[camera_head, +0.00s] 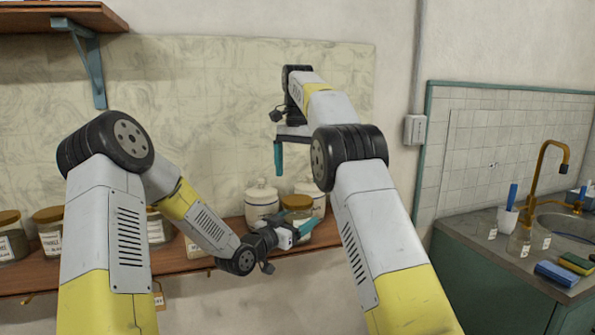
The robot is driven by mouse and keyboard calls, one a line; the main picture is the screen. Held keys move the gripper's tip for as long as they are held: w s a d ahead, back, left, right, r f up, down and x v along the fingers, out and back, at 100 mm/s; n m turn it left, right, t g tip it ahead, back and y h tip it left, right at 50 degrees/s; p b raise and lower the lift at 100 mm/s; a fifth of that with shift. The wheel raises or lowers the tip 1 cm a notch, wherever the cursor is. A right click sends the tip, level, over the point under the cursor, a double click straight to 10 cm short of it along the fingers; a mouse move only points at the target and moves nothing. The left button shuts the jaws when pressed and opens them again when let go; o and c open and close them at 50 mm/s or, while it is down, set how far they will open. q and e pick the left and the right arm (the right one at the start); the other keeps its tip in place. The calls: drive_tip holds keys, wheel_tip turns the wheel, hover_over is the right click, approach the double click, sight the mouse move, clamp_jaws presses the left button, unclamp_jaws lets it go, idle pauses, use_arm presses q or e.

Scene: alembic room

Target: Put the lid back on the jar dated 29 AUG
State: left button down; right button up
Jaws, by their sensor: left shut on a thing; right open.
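A glass jar (297,203) with a brown top stands on the wooden shelf between two white lidded jars. My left gripper (306,230) is low at the shelf front, with its teal fingers at this jar's body, and appears shut on it. The gripper hides the jar's lower part. I cannot read a date on it, nor tell whether its brown top is a loose lid. My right gripper (279,158) is raised above the shelf, well clear of the jar, open and apparently empty. Its far finger is hidden by my arm.
Several brown-lidded jars (48,215) stand along the shelf (180,262) at the left, partly behind my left arm. White jars (262,200) stand close beside the brown-topped jar. An upper shelf (60,18) juts out top left. A sink counter (480,232) is at the right.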

use_arm(q)
unclamp_jaws()
drive_tip(key=v, duration=0.7)
drive_tip(key=shift+s+a, duration=0.25)
drive_tip(key=shift+s, duration=0.05)
